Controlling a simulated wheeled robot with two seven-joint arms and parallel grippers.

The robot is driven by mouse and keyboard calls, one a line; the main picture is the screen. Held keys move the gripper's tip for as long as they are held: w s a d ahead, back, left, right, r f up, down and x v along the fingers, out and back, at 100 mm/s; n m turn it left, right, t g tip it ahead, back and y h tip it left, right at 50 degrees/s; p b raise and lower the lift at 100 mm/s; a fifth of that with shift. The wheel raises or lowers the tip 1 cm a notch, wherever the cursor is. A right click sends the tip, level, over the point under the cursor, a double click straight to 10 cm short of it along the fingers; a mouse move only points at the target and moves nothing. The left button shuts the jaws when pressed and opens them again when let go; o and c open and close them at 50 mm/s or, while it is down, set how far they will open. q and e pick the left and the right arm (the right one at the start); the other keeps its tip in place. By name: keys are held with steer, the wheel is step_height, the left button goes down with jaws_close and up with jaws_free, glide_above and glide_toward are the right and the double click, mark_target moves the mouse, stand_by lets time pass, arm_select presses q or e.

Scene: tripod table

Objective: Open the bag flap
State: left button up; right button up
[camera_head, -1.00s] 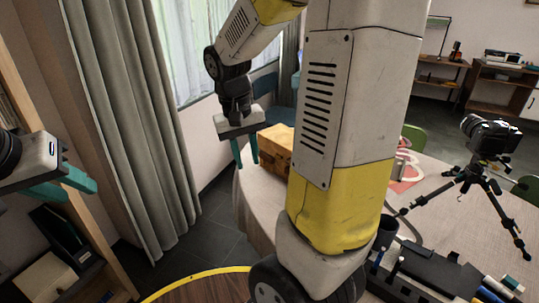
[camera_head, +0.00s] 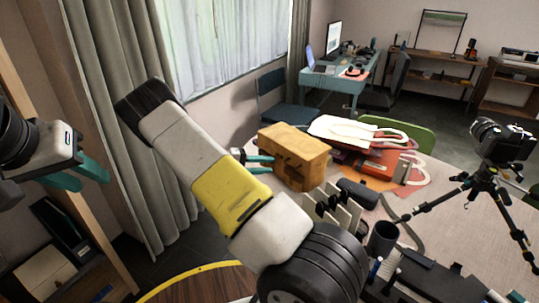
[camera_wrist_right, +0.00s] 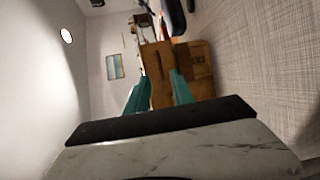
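A tan-brown bag (camera_head: 292,150) stands upright on the cloth-covered table, near its far left edge. Its top looks covered; I cannot tell exactly where the flap ends. My right gripper (camera_head: 262,162) is at the bag's left side, partly hidden behind my arm. In the right wrist view, the fingers of my right gripper (camera_wrist_right: 158,78) are apart, with the bag (camera_wrist_right: 196,70) just ahead and nothing clearly held. I cannot tell whether they touch it. My left gripper (camera_head: 82,175) is open and empty at the left, far from the bag.
Red and white handled bags (camera_head: 375,140) lie behind and right of the bag. Upright holders (camera_head: 338,208) and a dark cup (camera_head: 382,238) stand in front. A camera on a tripod (camera_head: 490,165) stands right. A green chair (camera_head: 400,132) is behind the table.

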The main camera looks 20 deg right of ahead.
mark_target(289, 148)
steer(key=x, duration=0.7)
steer(key=shift+d, duration=0.4)
steer(key=shift+f, duration=0.15)
jaws_close()
stand_by(0.9)
